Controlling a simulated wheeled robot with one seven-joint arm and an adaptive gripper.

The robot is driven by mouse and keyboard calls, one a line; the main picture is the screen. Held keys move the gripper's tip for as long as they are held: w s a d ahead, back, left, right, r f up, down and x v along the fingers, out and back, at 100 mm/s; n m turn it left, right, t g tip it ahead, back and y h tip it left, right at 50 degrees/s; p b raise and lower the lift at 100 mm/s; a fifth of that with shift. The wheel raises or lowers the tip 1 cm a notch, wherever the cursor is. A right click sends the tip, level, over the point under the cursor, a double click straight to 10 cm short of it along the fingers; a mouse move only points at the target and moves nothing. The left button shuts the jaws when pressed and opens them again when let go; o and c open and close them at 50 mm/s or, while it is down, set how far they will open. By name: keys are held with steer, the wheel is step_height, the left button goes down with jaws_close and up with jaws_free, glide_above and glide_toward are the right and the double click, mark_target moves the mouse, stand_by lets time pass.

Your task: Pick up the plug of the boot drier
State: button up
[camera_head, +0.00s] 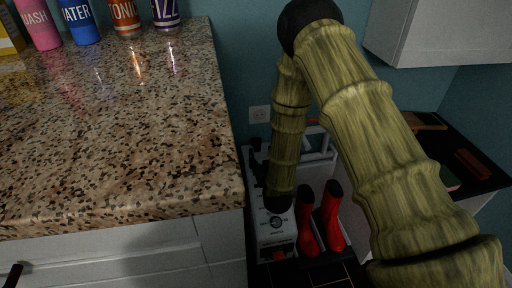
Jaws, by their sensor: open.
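The boot drier (275,238) is a pale grey unit with a dark dial on its front, low in the gap right of the counter. Two red boots (307,222) stand upright at its right side. My arm bends down in front of it and hides part of it.
A speckled stone counter (120,130) fills the left, its right edge close to my arm. Several bottles (80,20) stand at its back. A white wall cabinet (435,30) hangs upper right. A dark worktop (460,150) with small items lies at the right.

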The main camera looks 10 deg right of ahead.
mark_target(258, 146)
steer(key=shift+w+f+b, duration=0.2)
steer(key=shift+w+b, duration=0.25)
steer(key=shift+w, duration=0.75)
steer(key=shift+w+f+b, duration=0.15)
steer(key=shift+w+b, duration=0.35)
steer(key=shift+w, duration=0.7)
steer(key=shift+w+f+b, duration=0.2)
steer(key=shift+w+b, duration=0.25)
steer(key=shift+w, duration=0.75)
jaws_close()
